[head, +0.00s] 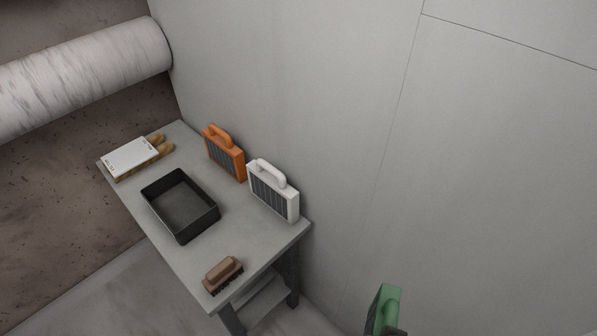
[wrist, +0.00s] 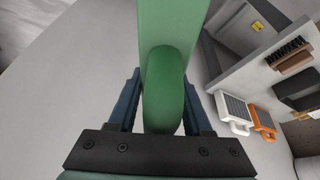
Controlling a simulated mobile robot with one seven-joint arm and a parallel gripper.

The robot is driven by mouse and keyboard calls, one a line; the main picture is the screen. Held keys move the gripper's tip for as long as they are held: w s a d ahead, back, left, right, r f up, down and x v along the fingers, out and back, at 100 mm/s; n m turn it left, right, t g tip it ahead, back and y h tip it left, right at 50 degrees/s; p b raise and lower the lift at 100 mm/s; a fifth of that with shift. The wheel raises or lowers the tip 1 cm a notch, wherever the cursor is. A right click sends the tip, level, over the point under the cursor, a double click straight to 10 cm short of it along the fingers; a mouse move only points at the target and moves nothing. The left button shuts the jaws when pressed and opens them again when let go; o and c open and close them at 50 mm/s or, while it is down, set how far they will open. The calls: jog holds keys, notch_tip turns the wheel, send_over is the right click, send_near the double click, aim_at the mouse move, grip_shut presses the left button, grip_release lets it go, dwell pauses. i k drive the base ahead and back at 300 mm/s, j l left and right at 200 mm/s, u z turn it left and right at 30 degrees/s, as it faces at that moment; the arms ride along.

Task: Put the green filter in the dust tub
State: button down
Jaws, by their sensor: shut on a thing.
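The green filter (head: 384,306) is at the bottom edge of the head view, right of the table and partly cut off. In the wrist view the green filter (wrist: 172,30) fills the upper middle, with its rounded handle between the blue fingers. My gripper (wrist: 163,100) is shut on this handle. The dust tub, a dark open rectangular tray (head: 161,219), sits on the table, well to the left of the filter. It looks empty. A dark shape at the right of the wrist view (wrist: 298,90) appears to be the tub.
On the grey table (head: 245,240) stand an orange filter (head: 224,155) and a white filter (head: 272,193) along the wall side. A brush (head: 222,275) lies at the near end. A white box (head: 130,156) and tan objects (head: 158,145) lie at the far end. The wall borders the table.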

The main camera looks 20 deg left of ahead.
aim_at(183, 210)
jog(key=i+j+z, duration=0.2)
jog(key=j, duration=0.75)
jog(key=j+z, duration=0.2)
jog(key=j, duration=0.7)
